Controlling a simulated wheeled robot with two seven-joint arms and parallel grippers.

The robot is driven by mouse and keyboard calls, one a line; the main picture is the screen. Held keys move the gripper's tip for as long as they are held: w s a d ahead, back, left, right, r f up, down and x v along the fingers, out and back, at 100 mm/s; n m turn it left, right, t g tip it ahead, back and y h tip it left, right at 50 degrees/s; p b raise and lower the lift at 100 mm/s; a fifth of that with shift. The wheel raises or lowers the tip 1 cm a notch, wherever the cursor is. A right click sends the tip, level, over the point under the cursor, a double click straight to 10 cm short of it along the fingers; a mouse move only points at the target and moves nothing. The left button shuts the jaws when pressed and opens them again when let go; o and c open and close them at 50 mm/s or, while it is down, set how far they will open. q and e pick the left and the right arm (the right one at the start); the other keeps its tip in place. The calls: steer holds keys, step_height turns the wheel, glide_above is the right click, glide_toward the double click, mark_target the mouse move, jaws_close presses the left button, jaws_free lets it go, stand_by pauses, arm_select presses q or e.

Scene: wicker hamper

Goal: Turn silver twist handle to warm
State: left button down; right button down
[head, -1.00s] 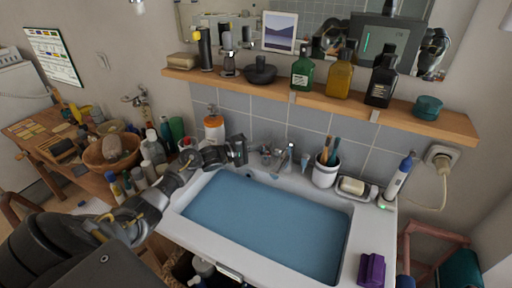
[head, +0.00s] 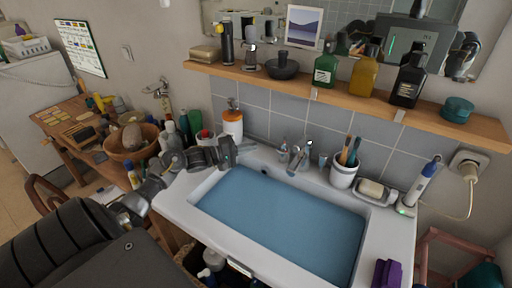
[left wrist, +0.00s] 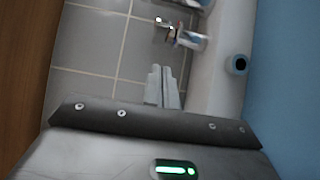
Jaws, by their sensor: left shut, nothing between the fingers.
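The silver tap with its twist handle (head: 299,158) stands on the back rim of the sink, against the grey tiles. In the left wrist view a silver tap part (left wrist: 190,40) shows near the top, beyond my fingers. Which way the handle is turned is too small to tell. My left gripper (head: 238,150) is over the sink's back left corner, left of the tap and apart from it. Its fingers also show in the left wrist view (left wrist: 162,88), closed together and empty. My right gripper is not in view.
The white sink (head: 180,208) holds blue water. A wooden shelf (head: 300,88) with bottles overhangs the tap. An orange-and-white bottle (head: 232,124) stands behind my left gripper. A brush cup (head: 343,175) and soap dish (head: 376,193) are right of the tap.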

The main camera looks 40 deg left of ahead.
arm_select(q)
steer(key=c, duration=2)
jaws_free()
steer(key=shift+o, duration=1.3)
steer(key=shift+d, duration=0.15)
steer(key=o, duration=0.6)
steer(key=d+m, duration=0.1)
steer(key=w+d+m+t+y+p, duration=0.1)
steer(key=d+m+t+p, duration=0.1)
steer(key=shift+w+r+y, duration=0.2)
steer(key=shift+r+y, duration=0.15)
steer(key=shift+y, duration=0.05)
steer(key=m+y+p, duration=0.4)
steer(key=m+y, duration=0.4)
steer(key=y, duration=0.1)
glide_toward(284, 144)
steer(key=w+a+f, duration=0.1)
steer(key=w+f, duration=0.1)
steer(key=w, duration=0.4)
steer(key=w+a+p, duration=0.1)
steer(key=w, duration=0.3)
steer(key=w+p, duration=0.1)
steer(key=w, duration=0.3)
steer(key=shift+a+r, duration=0.1)
steer(key=shift+a, duration=0.1)
steer(key=shift+c, duration=0.2)
